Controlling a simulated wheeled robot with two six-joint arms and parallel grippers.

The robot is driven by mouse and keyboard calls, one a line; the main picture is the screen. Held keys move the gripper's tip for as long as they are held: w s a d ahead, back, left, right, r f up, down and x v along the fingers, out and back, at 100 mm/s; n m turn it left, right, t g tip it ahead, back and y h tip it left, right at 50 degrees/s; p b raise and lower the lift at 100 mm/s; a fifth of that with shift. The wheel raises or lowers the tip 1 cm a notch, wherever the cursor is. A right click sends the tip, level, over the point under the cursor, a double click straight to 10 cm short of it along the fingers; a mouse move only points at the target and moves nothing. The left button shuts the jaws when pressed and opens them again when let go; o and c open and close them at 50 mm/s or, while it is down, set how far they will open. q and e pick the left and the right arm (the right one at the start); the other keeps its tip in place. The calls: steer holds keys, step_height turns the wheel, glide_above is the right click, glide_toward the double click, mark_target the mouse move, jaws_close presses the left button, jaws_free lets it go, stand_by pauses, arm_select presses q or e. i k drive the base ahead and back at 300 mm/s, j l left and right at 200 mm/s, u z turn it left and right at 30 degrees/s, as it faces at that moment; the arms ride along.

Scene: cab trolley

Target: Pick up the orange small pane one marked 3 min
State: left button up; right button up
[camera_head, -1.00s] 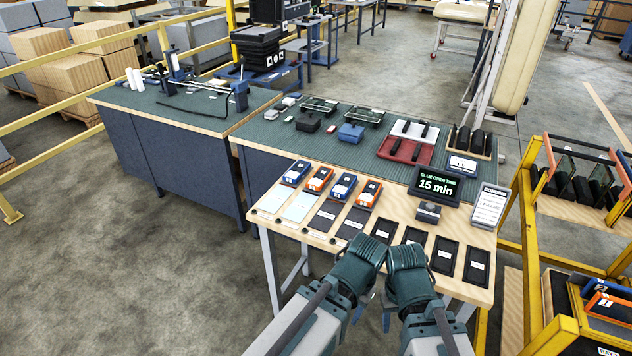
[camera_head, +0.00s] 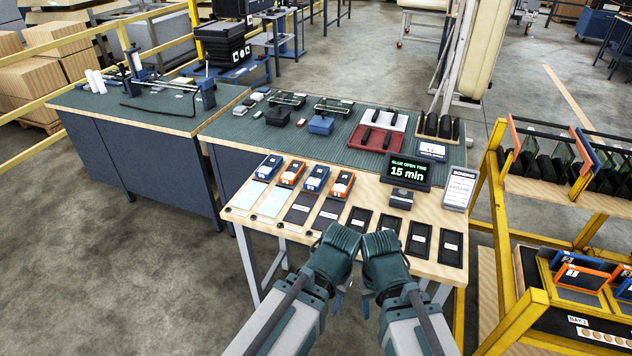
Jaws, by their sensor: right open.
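Two orange devices with white tops stand in a row at the back left of the wooden table: one (camera_head: 292,173) second from the left, the other (camera_head: 341,184) at the row's right end. Blue ones (camera_head: 268,167) (camera_head: 315,179) alternate with them. Their markings are too small to read. My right gripper (camera_head: 366,305) is low at the table's front edge, nearer to me than the devices, open and apart from them. My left gripper (camera_head: 338,300) is beside it; its fingers are mostly hidden, so its opening cannot be told.
Dark labelled trays (camera_head: 420,238) line the table's front right. A yellow rack (camera_head: 484,215) stands close on the right. Open floor (camera_head: 120,270) lies to the left.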

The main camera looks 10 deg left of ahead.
mark_target(341, 184)
steer(key=j+z, duration=0.15)
steer(key=z, duration=0.3)
steer(key=j+z, duration=0.2)
steer(key=z, duration=0.3)
steer(key=j+z, duration=0.2)
steer(key=z, duration=0.25)
steer(key=j+z, duration=0.15)
steer(key=j, duration=0.2)
steer(key=k+j+z, duration=0.15)
steer(key=j, duration=0.25)
steer(key=k+j+z, duration=0.15)
steer(key=j, duration=0.2)
steer(key=k+j+z, duration=0.15)
steer(key=j, duration=0.2)
steer(key=k+j, duration=0.1)
steer(key=j, duration=0.35)
steer(key=k, duration=0.05)
